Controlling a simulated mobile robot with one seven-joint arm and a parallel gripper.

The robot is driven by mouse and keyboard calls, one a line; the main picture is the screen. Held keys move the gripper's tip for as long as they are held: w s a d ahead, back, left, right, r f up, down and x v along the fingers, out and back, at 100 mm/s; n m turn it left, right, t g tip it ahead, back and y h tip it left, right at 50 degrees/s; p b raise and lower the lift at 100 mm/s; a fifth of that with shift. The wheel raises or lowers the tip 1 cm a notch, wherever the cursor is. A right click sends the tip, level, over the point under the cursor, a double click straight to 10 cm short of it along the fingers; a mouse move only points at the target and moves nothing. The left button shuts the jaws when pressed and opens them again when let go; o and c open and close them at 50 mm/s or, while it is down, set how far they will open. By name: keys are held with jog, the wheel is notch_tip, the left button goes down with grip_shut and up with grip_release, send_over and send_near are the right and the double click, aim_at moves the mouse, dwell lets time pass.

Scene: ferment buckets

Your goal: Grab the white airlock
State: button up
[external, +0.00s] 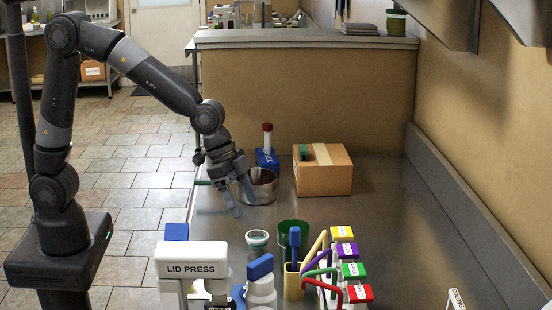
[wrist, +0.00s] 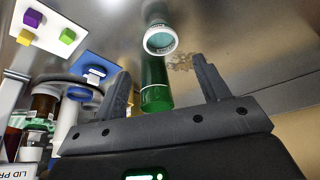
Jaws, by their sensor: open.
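No piece in view can be told for certain as the white airlock. A small round white-rimmed piece with a teal inside (external: 257,238) stands on the counter behind the lid press in the external view. A similar white-rimmed round piece (wrist: 160,39) shows beyond the fingertips in the wrist view. A small white piece (wrist: 96,74) with blue parts shows at the left there. My gripper (external: 243,204) is open above the counter, in front of the metal pot. In the wrist view its fingers (wrist: 161,67) are spread, with a green cylinder (wrist: 155,88) seen between them; contact cannot be told.
The lid press (external: 191,267) stands at the front. A green bucket (external: 290,230), a beige holder (external: 292,287) and several bent coloured tubes crowd beside it. A metal pot (external: 262,192) and a cardboard box (external: 323,178) stand farther back.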

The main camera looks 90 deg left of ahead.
send_over(257, 239)
jog(key=s+d, duration=0.1)
jog(key=d, duration=0.1)
jog(key=f, duration=0.5)
jog(key=shift+s+a+f, duration=0.1)
jog(key=shift+s+f, duration=0.1)
jog(key=x, duration=0.4)
jog(key=shift+s+a+f, duration=0.15)
jog(key=shift+s+f, duration=0.05)
jog(key=shift+w+f, duration=0.25)
jog(key=shift+f, duration=0.25)
jog(key=c, duration=1)
jog(key=shift+r, duration=0.1)
